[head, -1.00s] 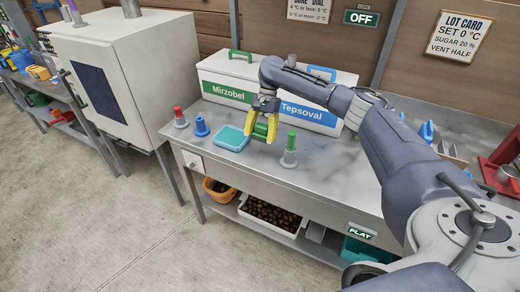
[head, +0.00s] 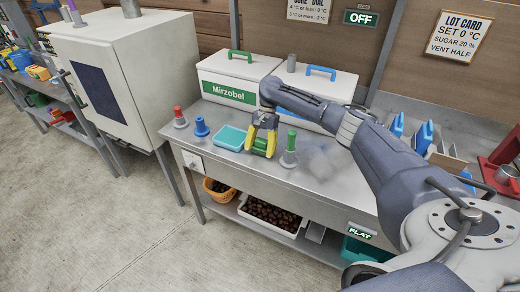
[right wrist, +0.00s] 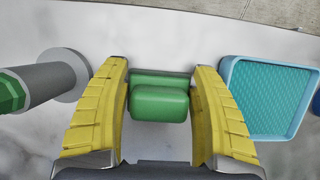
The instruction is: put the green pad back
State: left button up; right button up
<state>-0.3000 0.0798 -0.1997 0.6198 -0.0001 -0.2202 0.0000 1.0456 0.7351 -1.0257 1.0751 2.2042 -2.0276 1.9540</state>
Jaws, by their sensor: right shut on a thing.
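The green pad (head: 260,145) is between the yellow fingers of my right gripper (head: 261,148), low over the bench. The right wrist view shows the pad (right wrist: 160,103) as a rounded green block with a wider green part behind it. My right gripper (right wrist: 160,105) is shut on it, one finger against each side. Whether the pad touches the bench top I cannot tell. A shallow teal tray (head: 230,138) lies just left of the gripper, and a grey stand with a green top (head: 289,151) is just right of it. My left gripper is not in view.
Stands with a red top (head: 180,118) and a blue top (head: 201,126) are at the bench's left. A Mirzobel crate (head: 233,94) and a blue-handled crate (head: 340,82) stand behind. The bench front edge is close; bare bench top lies right of the green-topped stand.

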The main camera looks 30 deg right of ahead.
jog(key=shift+f, duration=0.1)
jog(key=o, duration=1.1)
jog(key=v, duration=1.2)
jog(key=shift+w, duration=0.1)
